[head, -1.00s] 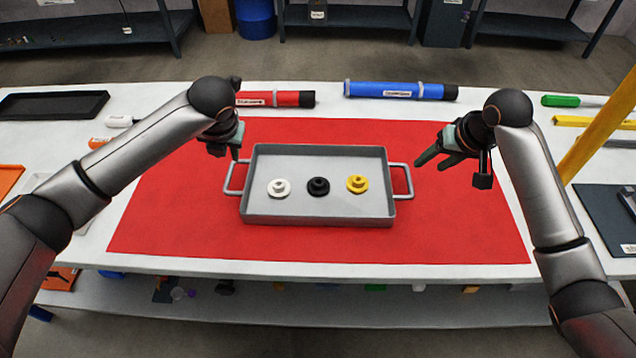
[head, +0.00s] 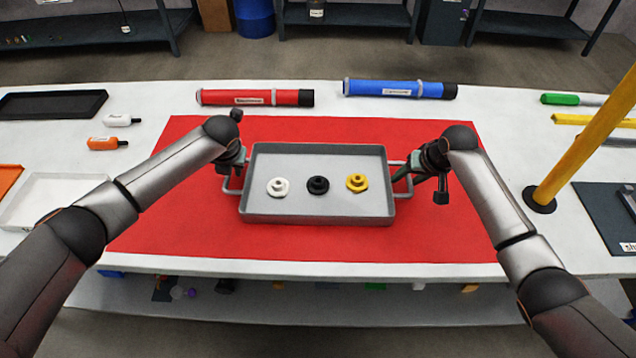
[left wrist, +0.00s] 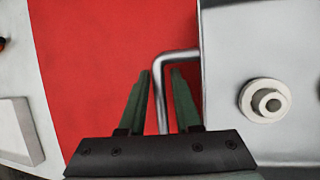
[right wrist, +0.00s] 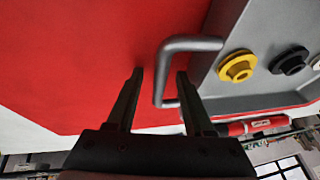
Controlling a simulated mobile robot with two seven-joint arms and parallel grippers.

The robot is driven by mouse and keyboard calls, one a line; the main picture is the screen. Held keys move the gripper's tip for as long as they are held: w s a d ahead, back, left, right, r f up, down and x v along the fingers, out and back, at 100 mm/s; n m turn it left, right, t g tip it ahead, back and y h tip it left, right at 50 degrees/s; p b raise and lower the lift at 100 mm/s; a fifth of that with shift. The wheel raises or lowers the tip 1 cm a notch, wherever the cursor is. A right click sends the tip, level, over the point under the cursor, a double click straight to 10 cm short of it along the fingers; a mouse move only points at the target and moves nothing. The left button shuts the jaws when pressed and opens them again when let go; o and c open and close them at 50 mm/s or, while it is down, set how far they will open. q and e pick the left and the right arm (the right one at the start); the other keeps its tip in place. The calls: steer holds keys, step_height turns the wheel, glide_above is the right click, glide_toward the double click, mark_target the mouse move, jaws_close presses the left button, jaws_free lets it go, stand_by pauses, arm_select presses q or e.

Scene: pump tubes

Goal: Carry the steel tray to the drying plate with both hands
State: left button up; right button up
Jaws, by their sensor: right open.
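The steel tray (head: 320,208) lies flat on the red mat, with a bar handle at each side. It carries a white fitting (head: 278,187), a black fitting (head: 318,185) and a yellow fitting (head: 357,183) in a row. My left gripper (left wrist: 160,75) is open, its fingers either side of the left handle (left wrist: 160,95). My right gripper (right wrist: 160,75) is open, its fingers either side of part of the right handle (right wrist: 163,65). I cannot tell whether any finger touches a handle. No plate is clearly marked as the drying plate.
A red tube (head: 255,98) and a blue tube (head: 400,89) lie behind the red mat (head: 300,245). A yellow post (head: 585,140) stands at right, beside a dark slab (head: 598,212). A black tray (head: 50,105) and white tray (head: 65,192) are at left.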

arm_select(q)
steer(key=shift+c, duration=0.4)
arm_select(e)
steer(key=shift+c, duration=0.4)
arm_select(q)
jaws_close()
arm_select(e)
steer(key=c, duration=0.4)
jaws_close()
arm_select(q)
steer(key=shift+w, duration=0.1)
